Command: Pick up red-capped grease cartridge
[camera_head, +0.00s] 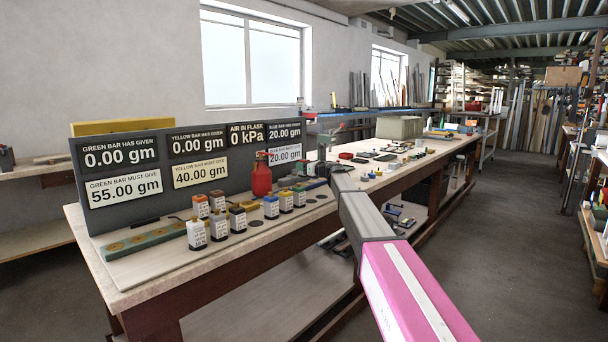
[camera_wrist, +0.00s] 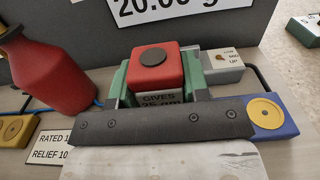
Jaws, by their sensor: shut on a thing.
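The red-capped grease cartridge (camera_wrist: 155,68) is in the middle of the wrist view, with a grey disc on top of its cap. Its white label reads GIVES 25 gm, and its lower part is hidden by the dark bar of my gripper. My gripper (camera_wrist: 157,88) is shut on it, with a green-sided finger on the left and on the right. In the head view my gripper (camera_head: 318,166) is over the far part of the bench board, small and partly hidden by my arm; I cannot make out the cartridge there. Whether it touches the board is unclear.
A red flask (camera_wrist: 42,75) stands close left of my gripper. A blue block (camera_wrist: 268,113) with a yellow disc and a grey LOW/MID/UP box (camera_wrist: 222,65) are close right. Several capped cartridges (camera_head: 220,228) stand on the near board. The display panel (camera_head: 140,205) rises behind.

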